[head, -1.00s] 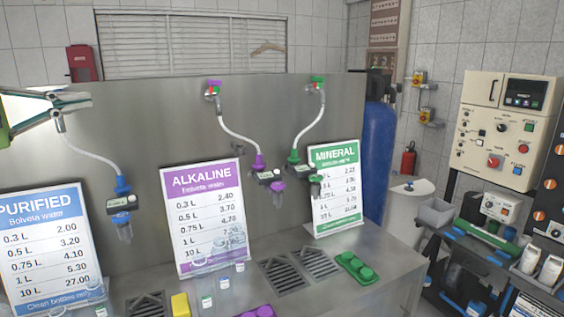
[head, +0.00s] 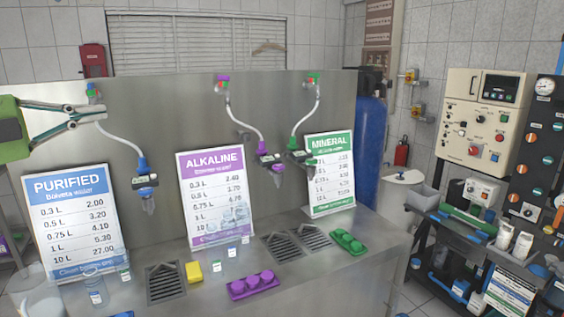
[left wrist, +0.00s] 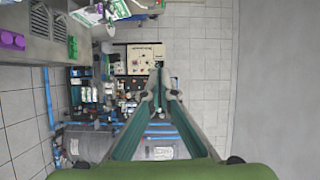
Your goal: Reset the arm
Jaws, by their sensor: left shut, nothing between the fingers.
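My left gripper (head: 92,112) comes in from the left edge in the head view, raised in front of the steel back panel near the purified tap. Its fingers meet at the tip with nothing between them. In the left wrist view its closed fingertips (left wrist: 159,92) point toward the shelves and control panel, apart from any object. The blue purified tap (head: 145,178) hangs to the right of the gripper and slightly lower. My right gripper is not in view.
The steel counter (head: 330,270) holds the purified sign (head: 75,225), alkaline sign (head: 212,198) and mineral sign (head: 330,175). A purple cap tray (head: 252,285), green cap tray (head: 347,242), yellow sponge (head: 194,271) and clear bottles stand on it. A blue tank (head: 370,140) rises behind.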

